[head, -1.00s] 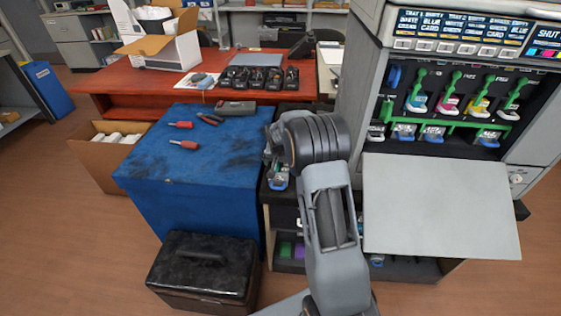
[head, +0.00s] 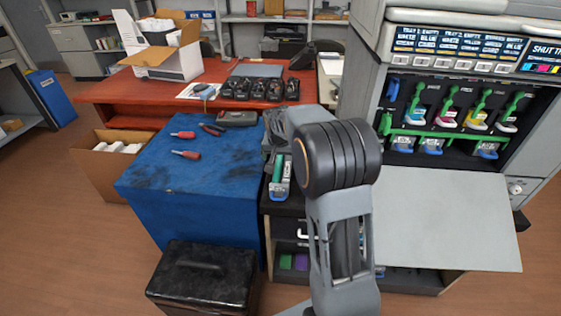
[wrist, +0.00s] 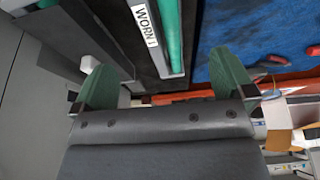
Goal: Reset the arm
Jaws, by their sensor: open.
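My gripper (wrist: 165,85) is open and empty in the wrist view, its two green fingertips wide apart. Beyond the fingertips lies a teal cartridge (wrist: 173,30) in a grey holder with a label reading "WORN". In the head view, a teal cartridge with a blue end (head: 279,172) lies on the dark cabinet top between the blue-covered table and the printer. My arm stands in front of the cabinet, and its bulky joint hides most of the gripper in the head view.
The printer (head: 445,185) stands at right, its grey door folded down and several green-handled cartridges (head: 449,105) in its bay. Screwdrivers (head: 186,154) lie on the blue table (head: 190,205). A black case (head: 204,280) sits on the floor in front.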

